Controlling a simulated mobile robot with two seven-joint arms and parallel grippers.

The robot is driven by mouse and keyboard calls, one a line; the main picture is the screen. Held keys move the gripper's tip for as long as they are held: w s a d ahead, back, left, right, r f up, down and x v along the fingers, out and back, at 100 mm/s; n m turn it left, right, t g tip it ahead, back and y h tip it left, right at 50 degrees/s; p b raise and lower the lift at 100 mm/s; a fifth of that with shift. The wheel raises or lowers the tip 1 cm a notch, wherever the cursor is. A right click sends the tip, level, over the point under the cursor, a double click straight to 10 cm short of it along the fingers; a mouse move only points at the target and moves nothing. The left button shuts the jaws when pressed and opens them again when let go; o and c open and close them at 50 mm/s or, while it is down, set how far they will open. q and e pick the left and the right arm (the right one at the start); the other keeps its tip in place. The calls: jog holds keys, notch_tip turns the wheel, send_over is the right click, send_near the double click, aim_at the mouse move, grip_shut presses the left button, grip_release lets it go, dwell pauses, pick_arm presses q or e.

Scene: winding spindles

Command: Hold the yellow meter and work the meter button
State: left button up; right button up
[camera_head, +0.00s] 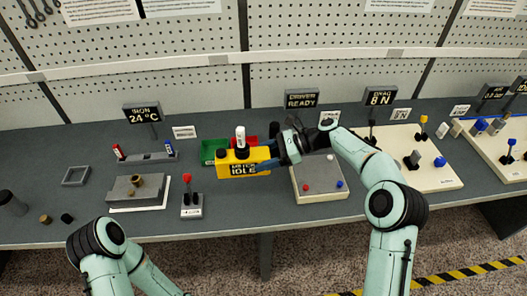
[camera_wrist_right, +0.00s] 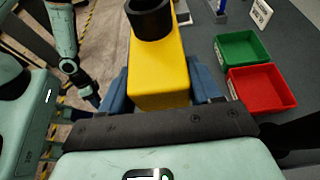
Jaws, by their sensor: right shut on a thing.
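The yellow meter (camera_head: 226,169) is a block with a dark display reading "METER IDLE". It also shows in the right wrist view (camera_wrist_right: 158,75), with a short black cylinder (camera_wrist_right: 150,18) at its far end; I cannot tell whether this is the meter button. My right gripper (camera_head: 268,158) is shut on the meter, its blue fingers on either side of the block. In the head view the meter is in front of the green and red bins, and its underside is hidden. My left arm shows at the lower left, but its gripper is out of the picture.
A green bin (camera_wrist_right: 242,48) and a red bin (camera_wrist_right: 262,88) stand beside the meter. A white-and-black upright piece (camera_head: 240,135) shows behind it. A red-knobbed switch box (camera_head: 191,210) stands left of the meter, and a pale board (camera_head: 318,190) lies right. The front table strip is mostly clear.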

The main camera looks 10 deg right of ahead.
pick_arm(q)
jog(key=shift+f, duration=0.1)
pick_arm(e)
jog(key=shift+f, duration=6.35)
pick_arm(q)
jog(key=shift+s, duration=0.1)
pick_arm(e)
jog(key=shift+f, duration=0.65)
pick_arm(q)
grip_shut()
pick_arm(e)
jog(key=shift+f, duration=0.1)
jog(key=shift+s+f, duration=0.1)
